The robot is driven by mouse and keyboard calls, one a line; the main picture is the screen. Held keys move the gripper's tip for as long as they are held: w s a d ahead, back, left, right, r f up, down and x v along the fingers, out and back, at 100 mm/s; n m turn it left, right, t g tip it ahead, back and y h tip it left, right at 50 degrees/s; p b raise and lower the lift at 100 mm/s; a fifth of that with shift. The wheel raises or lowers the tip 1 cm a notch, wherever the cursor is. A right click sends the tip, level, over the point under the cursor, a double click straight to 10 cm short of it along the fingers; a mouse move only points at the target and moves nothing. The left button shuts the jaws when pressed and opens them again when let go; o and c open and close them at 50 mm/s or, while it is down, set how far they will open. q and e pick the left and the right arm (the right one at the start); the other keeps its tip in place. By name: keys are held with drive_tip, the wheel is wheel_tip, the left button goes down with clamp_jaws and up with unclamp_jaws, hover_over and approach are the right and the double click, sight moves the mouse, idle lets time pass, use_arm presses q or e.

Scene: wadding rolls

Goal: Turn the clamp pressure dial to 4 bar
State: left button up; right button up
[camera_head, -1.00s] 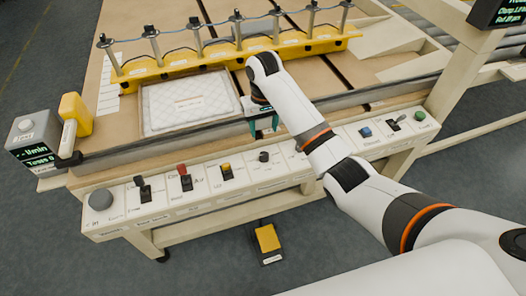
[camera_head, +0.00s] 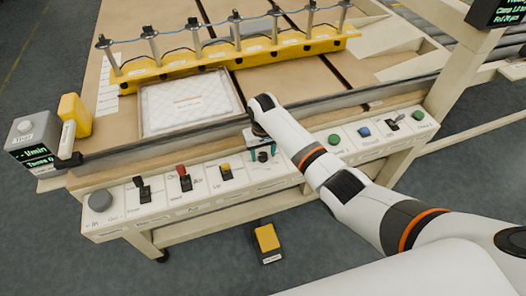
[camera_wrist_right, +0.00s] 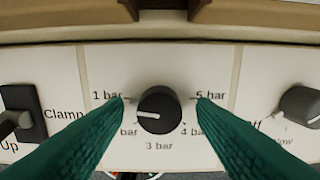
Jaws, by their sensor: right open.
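The clamp pressure dial is a round black knob (camera_wrist_right: 159,110) on the white control panel, in the middle of the right wrist view. Labels from 1 bar to 5 bar run around its lower side, with 3 bar at the bottom and 4 bar at the lower right. Its white mark points left and slightly down, toward the 1 and 2 bar side. My right gripper (camera_wrist_right: 160,100) is open, its two green fingers on either side of the dial with gaps visible. In the head view the right gripper (camera_head: 263,153) is over the panel and largely covers the dial. My left gripper is not seen.
The panel (camera_head: 110,219) also carries a grey knob (camera_head: 100,201), black, red and yellow switches on the left, and blue and green buttons on the right. A display (camera_head: 495,12) hangs at the upper right. A yellow pedal (camera_head: 267,238) stands on the floor below.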

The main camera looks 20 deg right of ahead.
drive_tip(key=c, duration=1)
drive_tip(key=shift+o, duration=0.2)
